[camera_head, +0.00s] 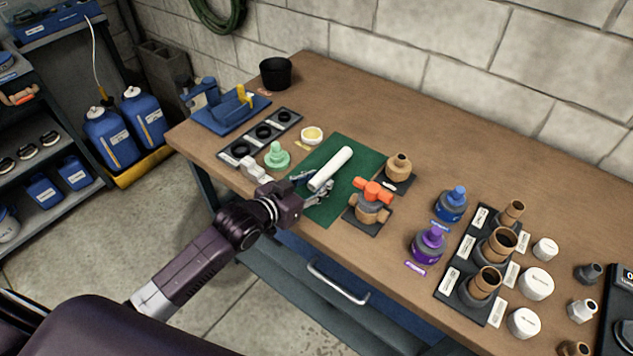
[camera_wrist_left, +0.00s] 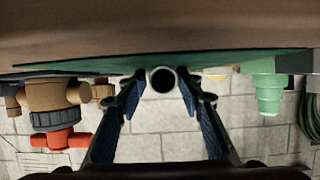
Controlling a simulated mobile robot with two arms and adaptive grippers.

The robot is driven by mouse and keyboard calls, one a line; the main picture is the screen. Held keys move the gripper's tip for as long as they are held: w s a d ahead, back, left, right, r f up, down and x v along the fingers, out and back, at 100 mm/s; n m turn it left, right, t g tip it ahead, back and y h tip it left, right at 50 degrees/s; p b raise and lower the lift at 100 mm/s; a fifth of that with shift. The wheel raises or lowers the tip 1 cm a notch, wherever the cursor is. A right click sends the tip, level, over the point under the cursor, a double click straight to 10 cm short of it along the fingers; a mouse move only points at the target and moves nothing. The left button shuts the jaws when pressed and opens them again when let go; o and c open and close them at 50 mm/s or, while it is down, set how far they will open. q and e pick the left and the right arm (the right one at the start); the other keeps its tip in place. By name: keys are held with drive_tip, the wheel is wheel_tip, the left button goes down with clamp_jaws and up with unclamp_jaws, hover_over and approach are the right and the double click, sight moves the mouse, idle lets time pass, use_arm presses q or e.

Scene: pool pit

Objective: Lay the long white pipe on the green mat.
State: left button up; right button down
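The long white pipe (camera_head: 331,168) is over the green mat (camera_head: 366,159), inside its edges in the head view. It appears to rest on the mat. In the left wrist view, which looks upside down, the pipe (camera_wrist_left: 162,80) shows end-on right against the green mat (camera_wrist_left: 225,59). My left gripper (camera_head: 313,188) is at the pipe's near end, low over the mat. Its two fingers (camera_wrist_left: 161,92) stand spread on either side of the pipe, with small gaps visible. My right gripper is not in view.
An orange-handled valve (camera_head: 370,205) and a tan fitting (camera_head: 398,167) stand right of the mat. A green fitting (camera_head: 277,156) and a yellow-filled bowl (camera_head: 312,135) are left. Blue and purple bottles (camera_head: 428,246) and a fittings tray stand further right. Bare tabletop lies behind the mat.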

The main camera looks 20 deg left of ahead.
use_arm(q)
drive_tip(key=shift+s+f, duration=0.1)
drive_tip(key=shift+f, duration=0.25)
drive_tip(key=shift+r, duration=0.1)
drive_tip(key=shift+r, duration=0.3)
drive_tip(key=v, duration=1)
drive_tip(key=shift+s+a+r+b, duration=0.15)
drive_tip(key=shift+b, duration=0.15)
drive_tip(key=shift+v, duration=0.75)
drive_tip(key=shift+r, duration=0.1)
